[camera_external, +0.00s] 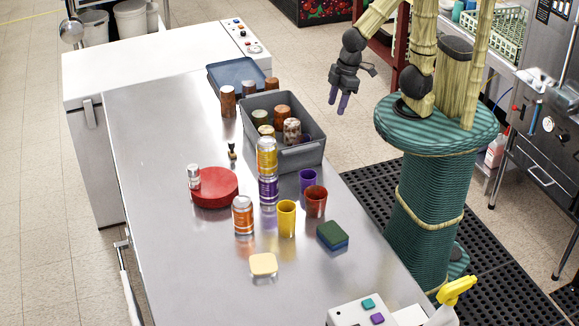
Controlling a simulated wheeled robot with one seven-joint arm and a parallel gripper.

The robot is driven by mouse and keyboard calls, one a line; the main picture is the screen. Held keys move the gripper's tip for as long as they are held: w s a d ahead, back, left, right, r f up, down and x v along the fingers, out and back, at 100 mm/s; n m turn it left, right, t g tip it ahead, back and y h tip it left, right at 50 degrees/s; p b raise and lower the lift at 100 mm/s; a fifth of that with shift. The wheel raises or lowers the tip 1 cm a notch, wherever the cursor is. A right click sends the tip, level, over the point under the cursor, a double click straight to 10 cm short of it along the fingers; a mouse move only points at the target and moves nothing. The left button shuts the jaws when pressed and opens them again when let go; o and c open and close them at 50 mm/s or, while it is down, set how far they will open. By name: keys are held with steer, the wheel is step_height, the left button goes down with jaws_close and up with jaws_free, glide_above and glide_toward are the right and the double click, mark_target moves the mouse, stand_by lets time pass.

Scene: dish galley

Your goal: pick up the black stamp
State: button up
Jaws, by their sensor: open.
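A small dark upright object (232,151), which looks like the black stamp, stands on the steel counter (160,200), left of the grey bin. It is small in this view and its details are hard to make out.
The counter's left side is clear.

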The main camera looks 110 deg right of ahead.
steer(key=w+d+r+m+t+b, duration=0.15)
steer(key=w+r+t, duration=0.25)
steer(key=w, duration=0.8)
steer(key=w+d+r+m+t+b, duration=0.1)
steer(key=w+r+m+t+b, duration=0.2)
steer(key=w, duration=0.8)
steer(key=w+d+r+m+t+h, duration=0.1)
steer(key=w+d+r+t+h, duration=0.25)
steer(key=w+d, duration=0.3)
steer(key=m+g+h+b, duration=0.4)
steer(key=m+g+h, duration=0.5)
steer(key=m+g, duration=0.4)
glide_above(232, 144)
steer(key=shift+n, duration=0.25)
step_height(232, 144, down, 32)
steer(key=shift+f, duration=0.1)
